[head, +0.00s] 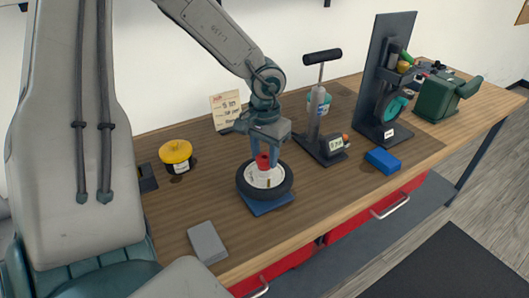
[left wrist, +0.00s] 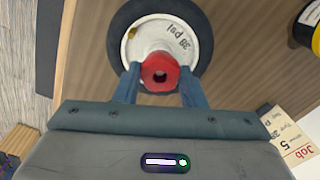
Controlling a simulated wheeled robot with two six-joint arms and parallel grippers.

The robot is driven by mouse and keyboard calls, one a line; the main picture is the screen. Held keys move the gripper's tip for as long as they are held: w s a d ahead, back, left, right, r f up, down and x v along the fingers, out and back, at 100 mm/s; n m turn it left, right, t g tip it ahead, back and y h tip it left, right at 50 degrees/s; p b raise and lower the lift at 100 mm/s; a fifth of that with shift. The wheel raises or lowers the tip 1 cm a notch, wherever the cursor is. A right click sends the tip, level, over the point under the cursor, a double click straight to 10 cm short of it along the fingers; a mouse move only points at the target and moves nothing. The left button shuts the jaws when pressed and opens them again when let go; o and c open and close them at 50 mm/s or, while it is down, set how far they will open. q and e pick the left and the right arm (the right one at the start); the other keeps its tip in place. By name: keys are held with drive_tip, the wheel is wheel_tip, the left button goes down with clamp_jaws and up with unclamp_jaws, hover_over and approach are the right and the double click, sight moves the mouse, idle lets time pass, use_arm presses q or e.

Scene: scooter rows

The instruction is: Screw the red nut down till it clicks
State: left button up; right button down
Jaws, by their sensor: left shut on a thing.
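The red nut (head: 263,161) sits over the centre of a small wheel with a black tyre (head: 243,182) and a white hub (head: 272,178). My left gripper (head: 266,155) points down at the wheel. Its two fingers, seen in the left wrist view (left wrist: 160,80), are shut on the nut from both sides. How far the nut is down cannot be told. My right gripper is not in view.
The wheel lies on a blue base (head: 270,206) on the wooden bench. A grey block (head: 206,242) lies in front, a yellow-lidded pot (head: 176,153) at left. A pump (head: 318,105), a blue block (head: 383,161), an upright wheel stand (head: 385,80) and a green vise (head: 437,98) stand to the right.

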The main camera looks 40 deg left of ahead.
use_arm(q)
drive_tip(key=shift+r+m+p, duration=0.15)
drive_tip(key=shift+m+p, duration=0.35)
drive_tip(key=shift+m, duration=0.5)
drive_tip(key=m+p, duration=0.1)
drive_tip(key=m, duration=0.2)
drive_tip(key=shift+m, duration=0.4)
drive_tip(key=shift+p, duration=1.05)
drive_tip(key=shift+m+p, duration=0.4)
drive_tip(key=shift+p, duration=0.45)
drive_tip(key=o, duration=0.9)
drive_tip(key=shift+c, duration=0.2)
drive_tip(key=shift+o, duration=0.9)
